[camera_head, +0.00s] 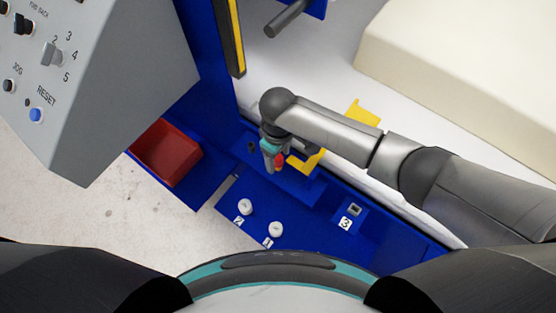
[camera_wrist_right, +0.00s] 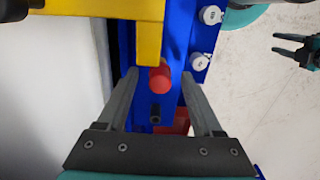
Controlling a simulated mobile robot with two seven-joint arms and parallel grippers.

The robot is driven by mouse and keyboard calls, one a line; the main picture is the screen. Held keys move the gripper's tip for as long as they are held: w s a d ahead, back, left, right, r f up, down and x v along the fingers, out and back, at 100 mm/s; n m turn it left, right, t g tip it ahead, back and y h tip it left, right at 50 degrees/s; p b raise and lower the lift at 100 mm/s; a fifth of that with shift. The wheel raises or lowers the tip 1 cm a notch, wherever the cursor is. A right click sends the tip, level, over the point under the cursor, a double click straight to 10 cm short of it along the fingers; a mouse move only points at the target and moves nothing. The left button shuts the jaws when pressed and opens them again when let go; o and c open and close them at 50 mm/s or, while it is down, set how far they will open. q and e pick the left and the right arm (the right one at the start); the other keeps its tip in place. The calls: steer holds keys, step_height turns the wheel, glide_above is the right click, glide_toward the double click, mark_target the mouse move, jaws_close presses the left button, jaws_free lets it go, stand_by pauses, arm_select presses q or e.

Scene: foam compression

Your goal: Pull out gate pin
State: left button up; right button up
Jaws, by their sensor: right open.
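The gate pin's red knob (camera_wrist_right: 160,79) shows in the right wrist view beside the end of a yellow bracket (camera_wrist_right: 149,40). In the head view the red knob (camera_head: 279,160) is partly hidden by my right gripper (camera_head: 274,162). In the right wrist view my right gripper (camera_wrist_right: 160,75) is open. Its two fingers stand on either side of the knob, with gaps to it; I cannot tell the depth. My left gripper (camera_wrist_right: 288,44) shows small at the right wrist view's right edge, fingers apart and empty, over the floor.
A blue panel holds white knobs labelled 1 (camera_head: 276,229) and 2 (camera_head: 245,206), and a socket labelled 3 (camera_head: 355,209). A red bin (camera_head: 166,152) lies left. A grey control box (camera_head: 110,80) stands upper left. A cream foam block (camera_head: 460,70) is upper right.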

steer(key=shift+p, duration=0.65)
stand_by(0.8)
jaws_close()
stand_by(0.6)
steer(key=shift+r, duration=0.1)
stand_by(0.9)
steer(key=shift+r+p, duration=2.9)
steer(key=shift+p, duration=0.3)
